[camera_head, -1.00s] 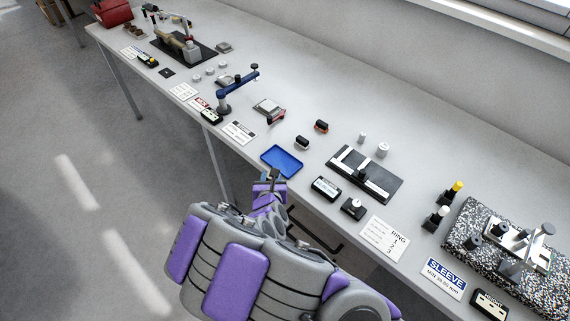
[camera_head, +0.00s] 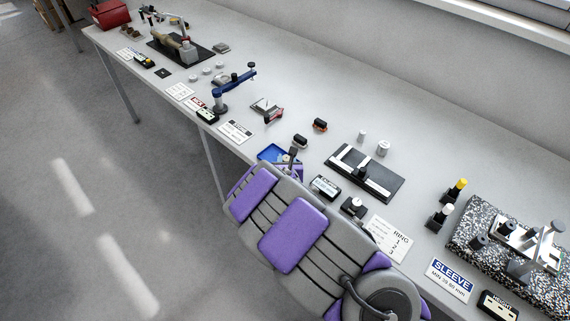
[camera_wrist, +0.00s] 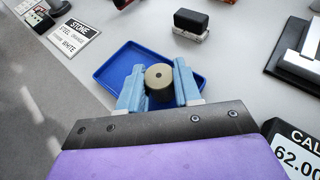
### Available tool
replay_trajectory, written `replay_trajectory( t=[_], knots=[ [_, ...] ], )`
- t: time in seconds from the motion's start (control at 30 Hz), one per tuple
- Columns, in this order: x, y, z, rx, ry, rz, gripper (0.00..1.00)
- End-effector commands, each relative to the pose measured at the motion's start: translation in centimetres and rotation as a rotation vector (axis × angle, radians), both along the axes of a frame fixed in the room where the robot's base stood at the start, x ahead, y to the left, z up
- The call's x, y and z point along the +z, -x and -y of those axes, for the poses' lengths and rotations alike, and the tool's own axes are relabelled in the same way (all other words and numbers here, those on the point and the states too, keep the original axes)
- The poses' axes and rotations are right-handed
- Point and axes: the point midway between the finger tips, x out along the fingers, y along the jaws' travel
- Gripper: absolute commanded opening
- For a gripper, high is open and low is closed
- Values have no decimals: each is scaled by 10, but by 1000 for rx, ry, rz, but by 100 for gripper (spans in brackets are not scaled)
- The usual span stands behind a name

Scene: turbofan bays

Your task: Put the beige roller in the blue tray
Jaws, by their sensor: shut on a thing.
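The beige roller (camera_wrist: 158,78) is a short cylinder with a small dark hole in its end, seen in the wrist view. My gripper (camera_wrist: 158,90) has light blue fingers, shut on the roller from both sides. The blue tray (camera_wrist: 113,70) lies under and behind the fingers in the wrist view. The roller appears over the tray, but I cannot tell whether it touches the tray floor. In the head view the blue tray (camera_head: 268,153) is partly hidden by my arm, and the roller is hidden.
A dark block with a pale base (camera_wrist: 191,24) stands behind the tray. A label card (camera_wrist: 75,40) lies left. A display box (camera_wrist: 294,150) reading 62.00 is at the right. In the head view, a black slide fixture (camera_head: 363,174) stands to the tray's right.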

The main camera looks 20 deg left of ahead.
Motion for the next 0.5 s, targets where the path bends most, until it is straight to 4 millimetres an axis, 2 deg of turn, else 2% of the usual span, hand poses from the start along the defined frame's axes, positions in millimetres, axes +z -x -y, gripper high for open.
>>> replay_trajectory(
  t=[0.03,0.37,0.4,0.5],
  knots=[
    [-8,0,1,-2,-2,0,0],
    [-10,0,-6,0,6,2,0],
    [-11,0,-6,0,6,1,34],
    [-11,0,-6,0,6,2,44]
  ],
)
